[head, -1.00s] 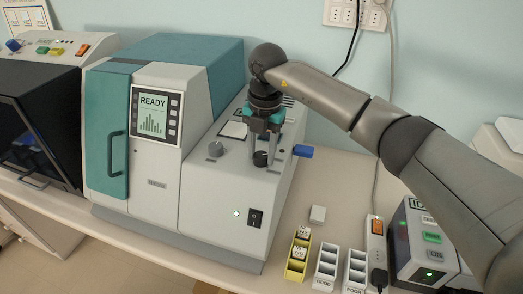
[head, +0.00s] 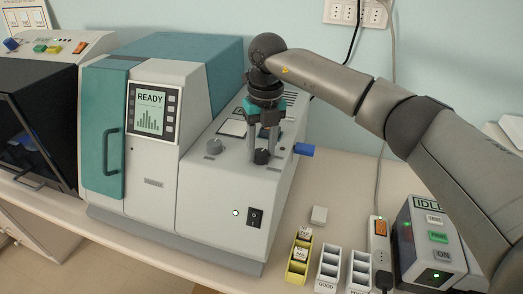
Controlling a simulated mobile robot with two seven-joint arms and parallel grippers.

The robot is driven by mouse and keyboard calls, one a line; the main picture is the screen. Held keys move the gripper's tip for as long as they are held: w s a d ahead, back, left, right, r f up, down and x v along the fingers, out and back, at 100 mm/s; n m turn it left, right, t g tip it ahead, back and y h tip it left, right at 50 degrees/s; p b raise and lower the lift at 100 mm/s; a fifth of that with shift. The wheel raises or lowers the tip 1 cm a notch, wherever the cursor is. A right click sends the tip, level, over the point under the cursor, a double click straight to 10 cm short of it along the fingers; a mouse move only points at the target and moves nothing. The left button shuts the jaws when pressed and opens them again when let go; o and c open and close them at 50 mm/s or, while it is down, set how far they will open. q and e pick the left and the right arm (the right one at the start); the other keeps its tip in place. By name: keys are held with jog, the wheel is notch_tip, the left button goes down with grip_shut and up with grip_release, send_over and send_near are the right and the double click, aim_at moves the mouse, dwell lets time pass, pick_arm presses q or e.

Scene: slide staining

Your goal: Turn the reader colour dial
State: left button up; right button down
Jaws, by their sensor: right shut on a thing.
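The reader is a grey and teal bench machine with a READY screen (head: 150,110). Its sloped right part carries a grey knob (head: 214,147) and a black dial (head: 261,157). My right gripper (head: 263,153) points straight down from above, and its two fingers are shut on the black dial, one on each side. The fingers hide part of the dial, and I cannot read any marking on it. The grey knob stands free to the left of the fingers. My left gripper is out of view.
A blue part (head: 304,149) sticks out at the reader's right side, close to my fingers. A power switch (head: 255,217) is on the reader's front. Yellow (head: 298,262) and white slide racks (head: 328,268) and an IDLE box (head: 428,240) stand to the right.

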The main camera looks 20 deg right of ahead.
aim_at(264, 151)
jog(key=shift+n+b, duration=0.35)
jog(key=shift+n, duration=1.25)
jog(key=shift+r, duration=0.1)
jog(key=shift+c, duration=1.9)
grip_release()
notch_tip(264, 151, up, 15)
jog(key=b, duration=0.1)
jog(key=shift+w+d, duration=0.2)
jog(key=shift+d, duration=0.2)
